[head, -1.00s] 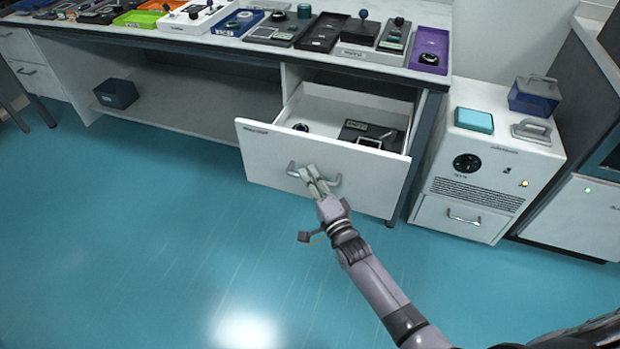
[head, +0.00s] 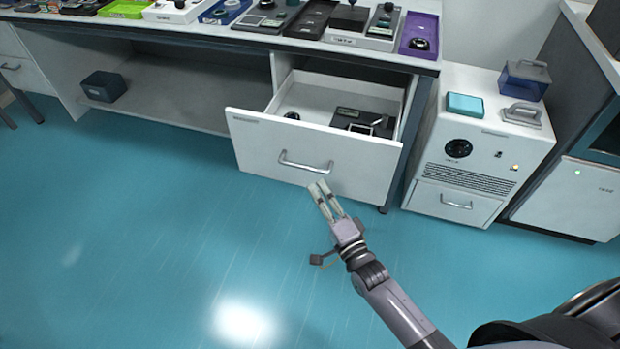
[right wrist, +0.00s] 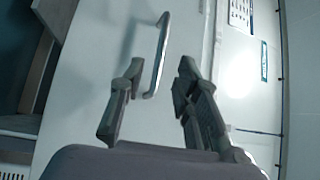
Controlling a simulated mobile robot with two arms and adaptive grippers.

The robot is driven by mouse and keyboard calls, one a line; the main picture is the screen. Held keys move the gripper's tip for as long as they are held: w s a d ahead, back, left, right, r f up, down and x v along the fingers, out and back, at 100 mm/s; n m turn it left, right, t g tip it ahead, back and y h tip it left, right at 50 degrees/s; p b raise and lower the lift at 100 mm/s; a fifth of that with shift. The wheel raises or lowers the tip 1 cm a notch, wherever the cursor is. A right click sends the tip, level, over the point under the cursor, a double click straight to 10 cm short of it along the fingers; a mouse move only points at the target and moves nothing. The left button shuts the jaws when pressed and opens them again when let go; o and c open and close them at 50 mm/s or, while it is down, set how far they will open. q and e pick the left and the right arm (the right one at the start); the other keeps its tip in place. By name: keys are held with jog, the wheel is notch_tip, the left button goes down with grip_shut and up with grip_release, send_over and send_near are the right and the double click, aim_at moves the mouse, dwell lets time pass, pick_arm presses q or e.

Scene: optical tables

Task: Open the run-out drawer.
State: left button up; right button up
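The run-out drawer (head: 262,150) stands pulled out from under the bench, with its inside showing from above. Its metal bar handle (head: 305,165) is on the white front; the handle also shows in the right wrist view (right wrist: 160,58). My right gripper (head: 320,187) is just in front of and below the handle, apart from it. In the right wrist view its two fingers (right wrist: 157,88) are spread with nothing between them, and the handle lies beyond the fingertips. Inside the drawer are a dark device (head: 358,120) and a small round dark item (head: 292,115). My left gripper is not in view.
The bench top (head: 290,42) holds several trays and instruments. A white cabinet unit (head: 425,150) with a dial stands right of the drawer. A dark blue box (head: 103,86) sits on the low shelf. The teal floor (head: 150,230) in front is clear.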

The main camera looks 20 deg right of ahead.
jog(key=v, duration=0.2)
jog(key=shift+s, duration=0.3)
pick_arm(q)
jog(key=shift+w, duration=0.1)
